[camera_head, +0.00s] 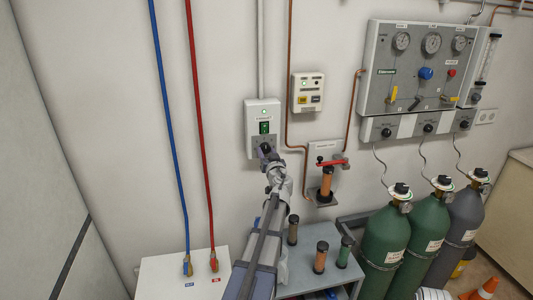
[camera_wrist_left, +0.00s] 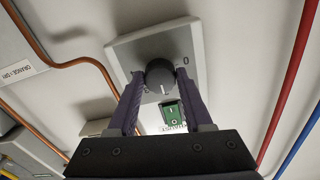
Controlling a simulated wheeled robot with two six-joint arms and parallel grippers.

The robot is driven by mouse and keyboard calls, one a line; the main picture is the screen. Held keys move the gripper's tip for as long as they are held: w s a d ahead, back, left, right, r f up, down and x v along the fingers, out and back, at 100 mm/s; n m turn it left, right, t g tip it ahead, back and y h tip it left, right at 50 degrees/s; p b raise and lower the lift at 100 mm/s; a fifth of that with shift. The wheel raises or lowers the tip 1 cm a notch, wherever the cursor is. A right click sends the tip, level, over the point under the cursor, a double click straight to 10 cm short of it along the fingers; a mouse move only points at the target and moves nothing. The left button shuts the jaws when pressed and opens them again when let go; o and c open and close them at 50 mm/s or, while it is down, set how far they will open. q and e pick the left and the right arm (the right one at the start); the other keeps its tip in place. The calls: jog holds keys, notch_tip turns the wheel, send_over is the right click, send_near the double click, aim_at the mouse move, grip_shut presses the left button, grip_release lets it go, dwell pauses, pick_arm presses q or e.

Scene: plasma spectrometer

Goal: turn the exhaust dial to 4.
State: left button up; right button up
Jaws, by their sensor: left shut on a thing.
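The exhaust dial is a round dark knob (camera_wrist_left: 160,74) on a pale wall box (camera_head: 262,108), below a green rocker switch (camera_head: 264,127). The switch also shows in the left wrist view (camera_wrist_left: 173,113), where the box appears upside down. My left gripper (camera_head: 266,150) reaches up to the box's lower part. In the left wrist view its two purple fingers (camera_wrist_left: 160,82) are on either side of the knob, shut on it. A short pale mark shows on the knob, and a printed 0 is beside it. My right gripper is out of view.
A red-handled valve (camera_head: 330,161) and a small white control box (camera_head: 308,92) are to the right. Blue (camera_head: 170,125) and red (camera_head: 200,125) pipes run down the wall at left. Gas cylinders (camera_head: 385,238) stand at lower right.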

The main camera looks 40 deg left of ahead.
pick_arm(q)
grip_shut()
jog(key=m, duration=0.8)
jog(key=shift+m, duration=0.3)
jog(key=m, duration=0.5)
jog(key=shift+r, duration=0.1)
jog(key=m, duration=0.6)
jog(key=shift+m, duration=0.3)
